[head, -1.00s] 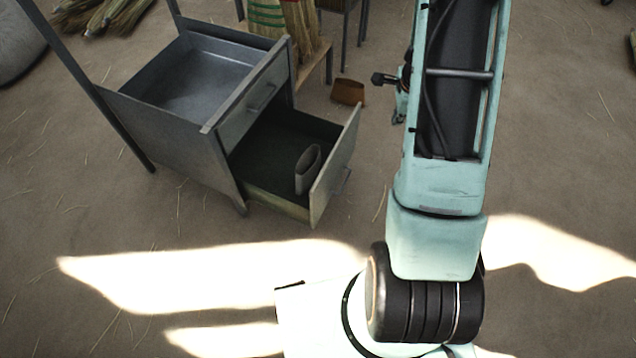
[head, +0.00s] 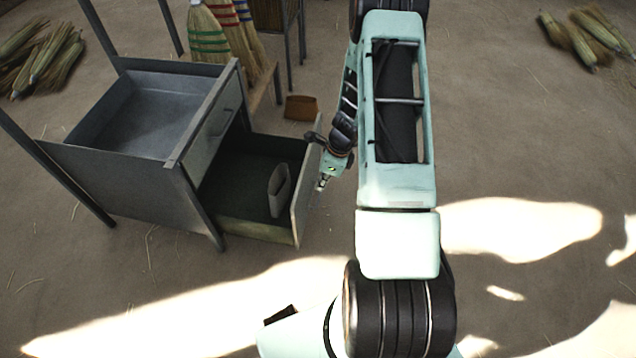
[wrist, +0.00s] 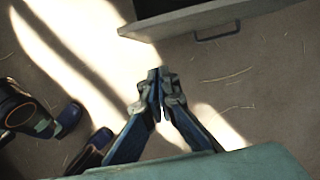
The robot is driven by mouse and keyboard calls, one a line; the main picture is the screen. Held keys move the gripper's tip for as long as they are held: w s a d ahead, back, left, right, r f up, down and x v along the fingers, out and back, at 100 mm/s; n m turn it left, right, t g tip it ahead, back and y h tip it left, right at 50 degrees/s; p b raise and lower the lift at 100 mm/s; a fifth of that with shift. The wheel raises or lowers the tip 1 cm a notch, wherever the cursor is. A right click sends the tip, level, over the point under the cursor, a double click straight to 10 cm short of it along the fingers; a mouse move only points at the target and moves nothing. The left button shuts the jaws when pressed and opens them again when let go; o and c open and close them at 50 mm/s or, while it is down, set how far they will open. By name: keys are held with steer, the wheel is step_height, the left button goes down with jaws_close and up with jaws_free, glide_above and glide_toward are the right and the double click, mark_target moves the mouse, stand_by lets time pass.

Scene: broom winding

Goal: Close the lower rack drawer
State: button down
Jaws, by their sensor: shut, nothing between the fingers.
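The lower rack drawer (head: 245,230) is pulled well out of the grey metal rack (head: 120,190) in the head view. My gripper (head: 322,185) is just right of the drawer front in the head view. In the wrist view my gripper (wrist: 160,82) is shut and empty, its fingertips apart from the panel in the picture. Whether it touches the drawer cannot be told.
The upper tray (head: 150,115) of the rack is empty. Upright brooms (head: 215,35) stand behind the rack, and a brown scoop-like piece (head: 301,107) lies on the floor. Broom bundles (head: 585,38) lie at the far right. Floor in front is clear and sunlit.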

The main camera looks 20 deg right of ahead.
steer(key=w+a+f+b, duration=0.1)
steer(key=w+a+f, duration=0.2)
steer(key=f, duration=0.3)
steer(key=shift+a+f+b, duration=0.25)
steer(key=shift+a+b, duration=0.1)
steer(key=shift+a, duration=0.5)
steer(key=shift+w, duration=0.15)
steer(key=w+a+b, duration=0.1)
steer(key=w+a, duration=0.7)
steer(key=a, duration=0.4)
steer(key=w+a+b, duration=0.2)
steer(key=w+a, duration=0.6)
steer(key=a, duration=0.4)
steer(key=shift+b, duration=0.3)
steer(key=shift+d, duration=0.1)
